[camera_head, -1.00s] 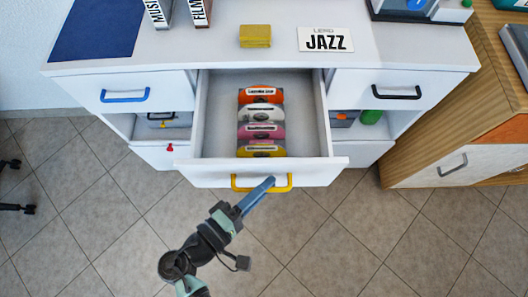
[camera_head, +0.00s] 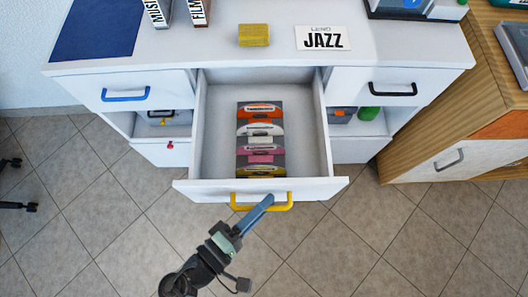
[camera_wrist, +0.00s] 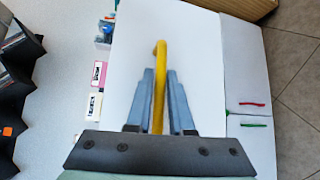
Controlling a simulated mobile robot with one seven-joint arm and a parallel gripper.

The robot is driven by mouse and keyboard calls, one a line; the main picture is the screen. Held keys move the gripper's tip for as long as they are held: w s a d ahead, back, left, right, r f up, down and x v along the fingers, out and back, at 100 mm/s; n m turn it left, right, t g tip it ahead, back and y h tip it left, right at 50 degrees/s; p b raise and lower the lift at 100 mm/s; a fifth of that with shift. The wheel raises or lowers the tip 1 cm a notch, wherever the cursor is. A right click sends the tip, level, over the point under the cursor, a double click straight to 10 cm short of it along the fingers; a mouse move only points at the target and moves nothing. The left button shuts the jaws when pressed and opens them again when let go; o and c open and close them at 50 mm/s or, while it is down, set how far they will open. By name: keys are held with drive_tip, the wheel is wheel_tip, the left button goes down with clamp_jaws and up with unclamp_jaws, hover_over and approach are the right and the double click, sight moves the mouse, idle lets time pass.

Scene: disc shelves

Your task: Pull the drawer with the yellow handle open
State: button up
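The drawer (camera_head: 205,140) with the yellow handle (camera_head: 240,207) stands pulled well out of the white cabinet in the head view. A row of cases (camera_head: 260,140) in orange, white, pink and yellow lies in it. The contact faces are partly hidden.
Drawers with a blue handle (camera_head: 125,95) and a black handle (camera_head: 393,89) are shut on either side. A yellow block (camera_head: 254,35) and a JAZZ sign (camera_head: 322,38) sit on the cabinet top. A wooden cabinet (camera_head: 435,120) stands at right. The tiled floor in front is clear.

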idle(0.6)
drive_tip(key=v, duration=1.3)
drive_tip(key=shift+f, duration=0.1)
